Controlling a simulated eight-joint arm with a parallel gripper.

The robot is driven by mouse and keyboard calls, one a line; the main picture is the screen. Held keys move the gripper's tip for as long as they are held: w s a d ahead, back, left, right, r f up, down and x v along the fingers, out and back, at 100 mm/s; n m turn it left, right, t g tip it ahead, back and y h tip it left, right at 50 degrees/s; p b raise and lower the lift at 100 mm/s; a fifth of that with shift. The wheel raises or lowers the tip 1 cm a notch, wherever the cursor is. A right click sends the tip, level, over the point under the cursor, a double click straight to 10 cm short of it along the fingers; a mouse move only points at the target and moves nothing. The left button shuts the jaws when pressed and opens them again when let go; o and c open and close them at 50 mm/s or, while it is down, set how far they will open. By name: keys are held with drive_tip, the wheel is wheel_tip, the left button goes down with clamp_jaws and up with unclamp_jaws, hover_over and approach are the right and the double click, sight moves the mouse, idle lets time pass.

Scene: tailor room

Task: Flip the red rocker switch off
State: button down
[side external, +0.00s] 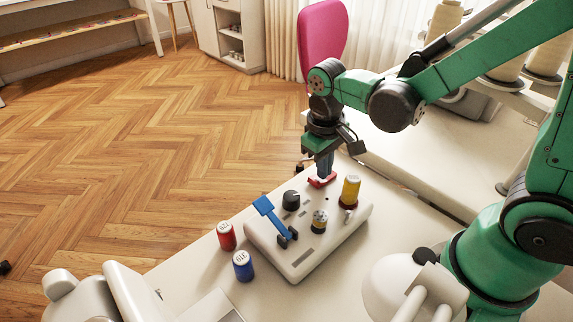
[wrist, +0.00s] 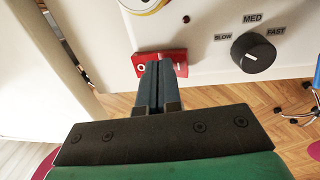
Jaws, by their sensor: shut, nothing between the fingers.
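The red rocker switch (wrist: 139,67) sits near the edge of the white control panel (wrist: 210,22) in the wrist view. A white "O" mark shows on its left part. It also shows in the side view (side external: 318,183), under my fingertips. My gripper (wrist: 158,70) is shut with nothing between its fingers. In the side view my gripper (side external: 325,176) points down, its tips at the switch. The fingers cover the switch's middle in the wrist view. I cannot tell whether they touch it, or which way the rocker is tilted.
A black knob marked SLOW, MED, FAST (wrist: 254,52) is beside the switch. A blue lever (side external: 271,217), a yellow cylinder (side external: 350,190) and a small dial (side external: 319,221) stand on the panel. A red spool (side external: 226,236) and a blue spool (side external: 243,265) stand left of it.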

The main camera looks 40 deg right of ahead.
drive_tip(key=shift+r, duration=0.15)
wheel_tip(320, 180, up, 14)
drive_tip(key=d, duration=0.2)
drive_tip(key=shift+f, duration=0.2)
idle(0.3)
wheel_tip(320, 180, down, 6)
drive_tip(key=s+a+t+y, duration=0.1)
drive_tip(key=a+t, duration=0.1)
drive_tip(key=t, duration=0.5)
drive_tip(key=shift+s+r, duration=0.25)
drive_tip(key=shift+s, duration=0.1)
